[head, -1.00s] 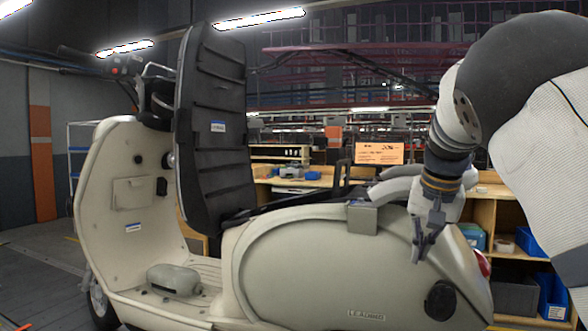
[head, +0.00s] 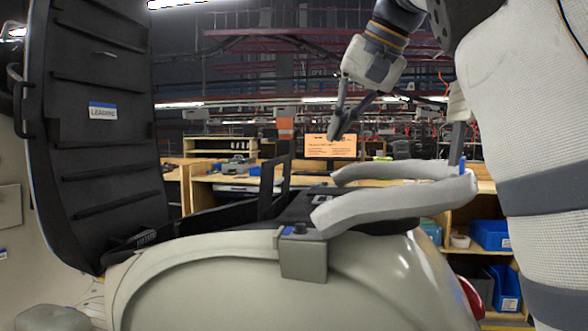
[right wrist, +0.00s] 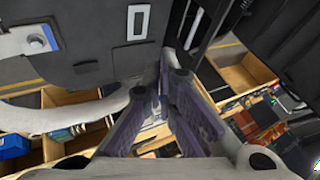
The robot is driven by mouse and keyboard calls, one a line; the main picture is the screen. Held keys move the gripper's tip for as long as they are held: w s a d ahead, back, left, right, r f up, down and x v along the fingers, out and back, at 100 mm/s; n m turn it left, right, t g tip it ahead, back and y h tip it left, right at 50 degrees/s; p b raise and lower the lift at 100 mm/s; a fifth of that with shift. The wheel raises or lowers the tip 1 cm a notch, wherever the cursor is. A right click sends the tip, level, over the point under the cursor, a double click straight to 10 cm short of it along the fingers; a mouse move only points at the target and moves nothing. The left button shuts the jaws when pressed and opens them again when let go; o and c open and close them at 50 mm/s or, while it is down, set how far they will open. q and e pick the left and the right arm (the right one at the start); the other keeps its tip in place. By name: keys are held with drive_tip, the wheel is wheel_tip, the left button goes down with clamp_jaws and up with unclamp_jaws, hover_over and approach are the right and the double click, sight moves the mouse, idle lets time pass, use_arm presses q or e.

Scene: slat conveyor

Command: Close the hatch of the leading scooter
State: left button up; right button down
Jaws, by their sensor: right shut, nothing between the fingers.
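The leading scooter's cream body (head: 200,295) fills the lower part of the head view. Its black ribbed hatch (head: 105,160), labelled LEADING, stands raised, almost upright, at the left. The dark opening (head: 235,215) at its foot is uncovered. My right gripper (head: 339,136) is shut and empty, pointing down above the rear of the scooter, well to the right of the hatch and apart from it. Its dark fingers also show together in the right wrist view (right wrist: 165,95). My left gripper is not in view.
A pale grab rail (head: 380,205) and a grey block (head: 303,258) sit on the scooter's rear. Behind it stand wooden workbenches with an orange sign (head: 330,146) and blue bins (head: 490,235). The air between hatch and gripper looks free.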

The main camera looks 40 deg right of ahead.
drive_tip(key=x, duration=0.9)
drive_tip(key=shift+a+f, duration=0.1)
drive_tip(key=shift+a, duration=0.25)
drive_tip(key=w, duration=0.1)
drive_tip(key=a, duration=0.1)
drive_tip(key=w+a, duration=0.1)
drive_tip(key=shift+w+f, duration=0.25)
drive_tip(key=shift+w, duration=0.1)
drive_tip(key=shift+w+a, duration=0.25)
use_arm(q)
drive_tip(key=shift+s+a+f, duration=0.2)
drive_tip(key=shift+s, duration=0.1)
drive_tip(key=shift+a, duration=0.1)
use_arm(e)
drive_tip(key=shift+w+d, duration=0.1)
